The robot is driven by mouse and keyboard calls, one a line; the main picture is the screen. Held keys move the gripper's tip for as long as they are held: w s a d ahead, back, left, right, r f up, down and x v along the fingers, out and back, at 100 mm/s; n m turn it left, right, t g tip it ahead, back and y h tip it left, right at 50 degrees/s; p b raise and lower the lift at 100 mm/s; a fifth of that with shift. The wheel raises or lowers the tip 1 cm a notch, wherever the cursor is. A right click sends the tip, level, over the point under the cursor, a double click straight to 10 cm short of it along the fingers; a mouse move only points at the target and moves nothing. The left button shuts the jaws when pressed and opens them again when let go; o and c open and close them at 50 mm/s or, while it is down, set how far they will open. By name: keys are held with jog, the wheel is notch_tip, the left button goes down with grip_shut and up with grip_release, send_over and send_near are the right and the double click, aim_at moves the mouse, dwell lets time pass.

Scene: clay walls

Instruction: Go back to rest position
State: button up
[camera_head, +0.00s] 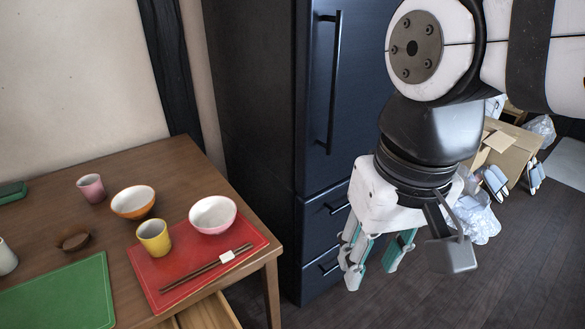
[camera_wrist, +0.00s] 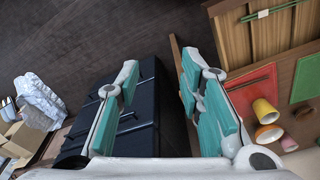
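My gripper (camera_head: 372,262) hangs pointing down, to the right of the table and in front of the dark blue fridge. My white and black arm comes in from the upper right of the head view.
The wooden table (camera_head: 258,243) holds a red mat (camera_head: 155,288) with a pink bowl (camera_head: 213,215), yellow cup (camera_head: 154,238) and chopsticks (camera_head: 205,268). An orange bowl (camera_head: 133,202) stands behind. The fridge (camera_head: 308,150) is close behind my gripper. Cardboard boxes (camera_head: 510,150) and bags lie right. Floor at lower right is clear.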

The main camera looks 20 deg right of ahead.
jog(key=shift+s+d+f+n, duration=0.2)
jog(key=shift+s+n, duration=0.1)
jog(key=shift+s, duration=0.3)
jog(key=shift+s+d+f+n, duration=0.15)
jog(key=shift+s+n, duration=0.15)
jog(key=shift+s, duration=0.35)
jog(key=shift+s+d+f+n, duration=0.2)
jog(key=shift+s+n, duration=0.1)
jog(key=shift+s, duration=0.3)
jog(key=shift+a, duration=0.1)
